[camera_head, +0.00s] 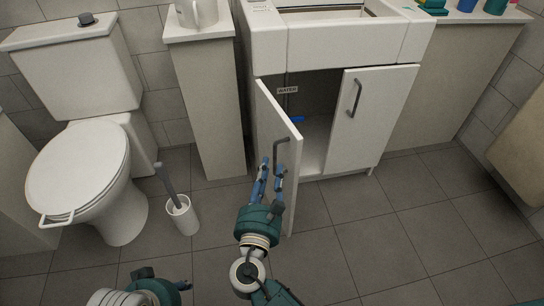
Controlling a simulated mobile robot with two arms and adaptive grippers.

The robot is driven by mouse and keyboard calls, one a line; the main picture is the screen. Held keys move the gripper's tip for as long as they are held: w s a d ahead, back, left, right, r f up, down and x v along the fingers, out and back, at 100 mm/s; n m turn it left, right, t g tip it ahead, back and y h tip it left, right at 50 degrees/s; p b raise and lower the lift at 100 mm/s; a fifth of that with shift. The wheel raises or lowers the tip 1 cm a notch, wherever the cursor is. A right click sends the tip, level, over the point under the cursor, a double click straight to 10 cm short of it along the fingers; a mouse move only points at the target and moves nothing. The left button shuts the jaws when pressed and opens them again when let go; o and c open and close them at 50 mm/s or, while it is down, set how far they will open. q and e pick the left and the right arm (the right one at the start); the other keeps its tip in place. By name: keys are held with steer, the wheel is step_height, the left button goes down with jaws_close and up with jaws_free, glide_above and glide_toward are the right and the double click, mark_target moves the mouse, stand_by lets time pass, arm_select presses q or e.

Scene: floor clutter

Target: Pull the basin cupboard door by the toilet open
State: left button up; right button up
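The white basin cupboard (340,165) stands right of the toilet (82,165). Its left door (269,117), nearer the toilet, stands well open, swung out towards me, and the dark inside shows. A grey bar handle (282,142) is on this door. My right gripper (271,168) is at the handle's lower end, with its blue fingers one on each side of the bar. Whether they press on it is hard to see. The right door (371,115) is closed. My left gripper (172,287) is low at the bottom left, apart from the cupboard, its fingers mostly hidden.
A toilet brush in a white holder (182,215) stands on the floor between toilet and cupboard. A narrow pale unit (206,105) with a white jug (197,12) stands left of the cupboard. Tiled floor (385,245) in front and to the right is clear.

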steer(key=v, duration=0.4)
steer(key=shift+s, duration=0.1)
